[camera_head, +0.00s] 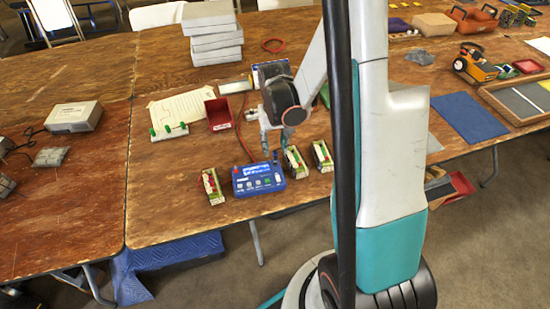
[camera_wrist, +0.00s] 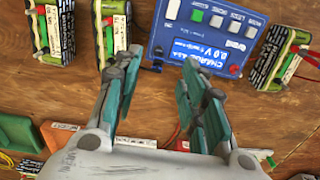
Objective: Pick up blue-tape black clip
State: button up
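My gripper (camera_wrist: 158,66) is open, its two teal fingers wide apart with nothing seen held between them. In the head view my gripper (camera_head: 275,148) points down just behind the right part of the blue charger (camera_head: 250,185). In the wrist view the charger (camera_wrist: 205,38) lies beyond the fingertips, its display reading 0.0 V. A small dark piece (camera_wrist: 158,54) at the charger's near left edge shows between the fingertips. It may be a black terminal or the black clip; blue tape on it cannot be made out.
Battery packs stand beside the charger: one left (camera_head: 212,186), others right (camera_head: 294,161) and (camera_head: 322,155). A red bin (camera_head: 218,114) and red wire (camera_head: 243,142) lie behind. A red clip or lead (camera_wrist: 305,55) touches a pack in the wrist view. White boxes (camera_head: 214,45) are stacked farther back.

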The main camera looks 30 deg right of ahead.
aim_at(275, 152)
jog(key=shift+w+d+f+b, duration=0.1)
jog(key=shift+f+b, duration=0.55)
jog(key=shift+f, duration=0.85)
jog(key=shift+w+d+f+b, duration=0.1)
jog(key=shift+f+b, duration=0.55)
jog(key=shift+f, duration=0.85)
jog(key=shift+r, duration=0.1)
jog(key=shift+c, duration=0.3)
jog(key=c, duration=0.8)
